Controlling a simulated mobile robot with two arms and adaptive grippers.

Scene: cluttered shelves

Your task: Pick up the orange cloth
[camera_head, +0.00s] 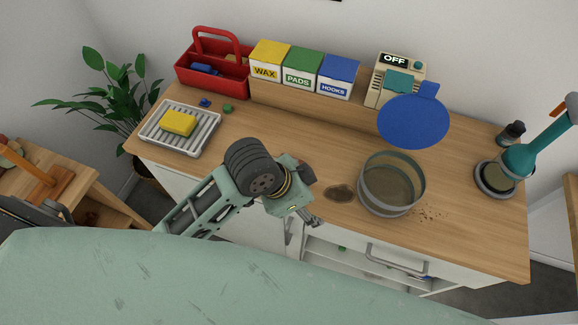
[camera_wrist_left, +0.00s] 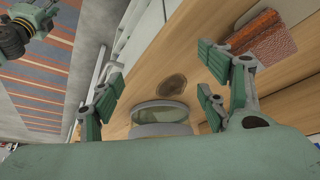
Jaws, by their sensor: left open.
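A folded, textured rust-orange cloth (camera_wrist_left: 268,42) lies on the wooden counter at the upper right of the left wrist view. I cannot make it out in the head view, where my left arm covers part of the counter. My left gripper (camera_wrist_left: 160,84) is open and empty, with its fingers wide apart; the cloth lies beyond its right finger, not between the fingers. In the head view the left gripper (camera_head: 303,228) hangs at the counter's front edge, partly hidden by its own wrist.
A glass bowl (camera_head: 372,204) stands right of my left gripper, beside a brown stain (camera_head: 340,193) and crumbs. A tray (camera_head: 158,140) with a yellow sponge (camera_head: 178,122) is at the left. Red caddy (camera_head: 190,82), boxes and a blue disc (camera_head: 412,122) stand behind.

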